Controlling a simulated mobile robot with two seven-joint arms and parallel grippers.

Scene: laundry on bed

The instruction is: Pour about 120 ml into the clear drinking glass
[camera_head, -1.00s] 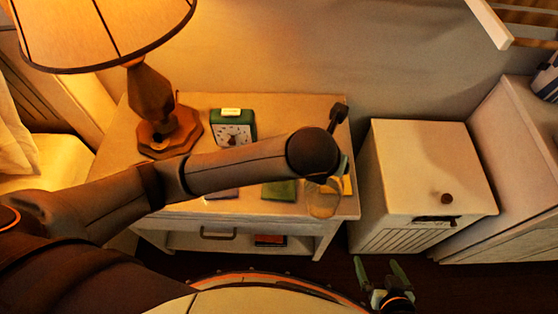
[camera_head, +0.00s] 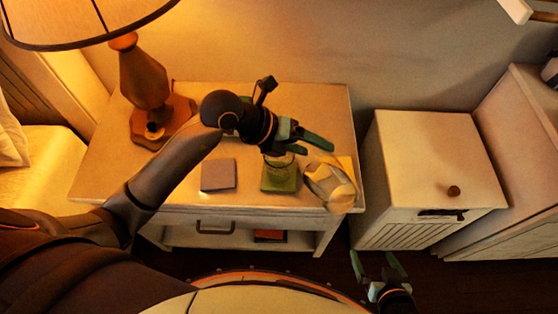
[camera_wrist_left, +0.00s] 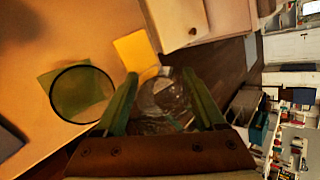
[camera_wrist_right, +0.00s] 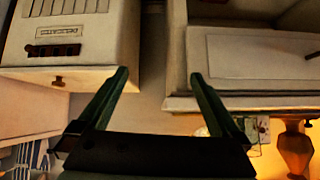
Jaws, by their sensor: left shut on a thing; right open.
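The clear drinking glass (camera_head: 281,160) stands on a green square (camera_head: 279,184) near the front of the nightstand. In the left wrist view its round rim (camera_wrist_left: 82,66) shows over the green square. My left gripper (camera_head: 318,149) is shut on a clear vessel (camera_head: 331,186), which is tilted beside the glass, to its right, at the front right of the nightstand. The vessel (camera_wrist_left: 162,100) shows between the fingers in the left wrist view. Its liquid level and any stream cannot be made out. My right gripper (camera_head: 377,262) is open and empty, low in front of the white cabinet.
On the nightstand (camera_head: 320,98) are a lamp (camera_head: 146,82) at the left, a grey square (camera_head: 218,174), and a yellow square (camera_head: 346,163) behind the vessel. A white cabinet (camera_head: 430,150) stands to the right, past a narrow gap.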

